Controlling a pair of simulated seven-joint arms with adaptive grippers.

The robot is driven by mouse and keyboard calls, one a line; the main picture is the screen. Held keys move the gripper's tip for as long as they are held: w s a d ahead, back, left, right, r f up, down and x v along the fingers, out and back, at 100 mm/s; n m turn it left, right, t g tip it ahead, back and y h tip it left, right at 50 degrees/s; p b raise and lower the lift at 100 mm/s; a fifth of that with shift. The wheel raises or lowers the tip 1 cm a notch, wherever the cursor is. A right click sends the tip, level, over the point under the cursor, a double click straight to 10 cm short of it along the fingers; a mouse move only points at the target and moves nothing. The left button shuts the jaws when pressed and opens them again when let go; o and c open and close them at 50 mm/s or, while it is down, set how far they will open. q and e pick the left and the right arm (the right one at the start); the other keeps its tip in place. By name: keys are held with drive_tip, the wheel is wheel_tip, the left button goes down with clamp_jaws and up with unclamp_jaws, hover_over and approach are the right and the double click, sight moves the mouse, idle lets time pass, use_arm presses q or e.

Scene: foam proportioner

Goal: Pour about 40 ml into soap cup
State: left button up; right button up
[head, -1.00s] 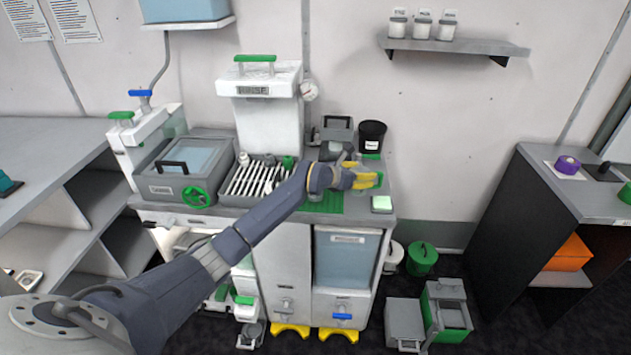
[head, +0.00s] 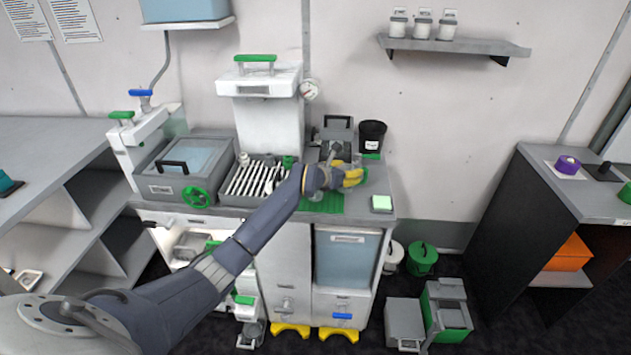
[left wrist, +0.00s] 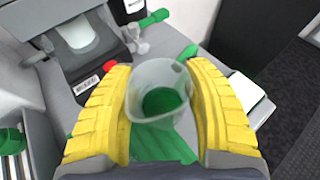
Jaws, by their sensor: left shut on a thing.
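My left gripper (head: 355,177) is over the right part of the workbench top, above the green mat (head: 322,203). In the left wrist view its yellow fingers (left wrist: 163,100) are shut on a translucent cup (left wrist: 150,77), one on each side. Dark green shows inside the cup; I cannot tell whether it is liquid or the mat seen through it. A grey device (head: 337,134) stands just behind the gripper; the left wrist view shows a pale round vessel (left wrist: 80,32) in it. I cannot tell which vessel is the soap cup. My right gripper is not in view.
A black labelled cup (head: 372,136) stands at the back right of the bench. A small pale green-white block (head: 381,203) lies near the right edge. A slatted rack (head: 258,178) and a lidded grey basin (head: 185,172) fill the left side.

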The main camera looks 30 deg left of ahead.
use_arm(q)
drive_tip(key=shift+s+r, duration=0.1)
drive_tip(key=shift+s+a+r+n+t+h, duration=0.25)
drive_tip(key=shift+a+r+t, duration=0.1)
drive_tip(key=shift+r, duration=0.1)
drive_tip(key=shift+s+a+r+n+t+h, duration=0.15)
drive_tip(key=shift+a+r+t+h, duration=0.1)
drive_tip(key=shift+r+t, duration=0.15)
drive_tip(key=s+a+r+n+t+h, duration=0.1)
drive_tip(key=s+a+r+n+t, duration=0.3)
drive_tip(key=r+n+t, duration=0.1)
drive_tip(key=shift+a+r+t, duration=0.3)
drive_tip(key=shift+a+t, duration=0.1)
drive_tip(key=shift+t, duration=0.45)
drive_tip(key=shift+n+h, duration=0.3)
drive_tip(key=shift+s+a+r+n+t+y, duration=0.1)
drive_tip(key=shift+a+r+n+t+y, duration=0.1)
drive_tip(key=shift+r+n+t, duration=0.35)
drive_tip(key=shift+s+a+r+n+t+y, duration=0.1)
drive_tip(key=shift+r+n+t+y, duration=0.1)
drive_tip(key=shift+r+n+t, duration=0.3)
drive_tip(key=shift+w+d+r, duration=0.15)
drive_tip(key=shift+w+d, duration=0.15)
drive_tip(key=shift+w, duration=0.3)
drive_tip(key=shift+w+d+n+t+y, duration=0.3)
drive_tip(key=shift+d+n+t+y, duration=0.05)
drive_tip(key=shift+y, duration=0.05)
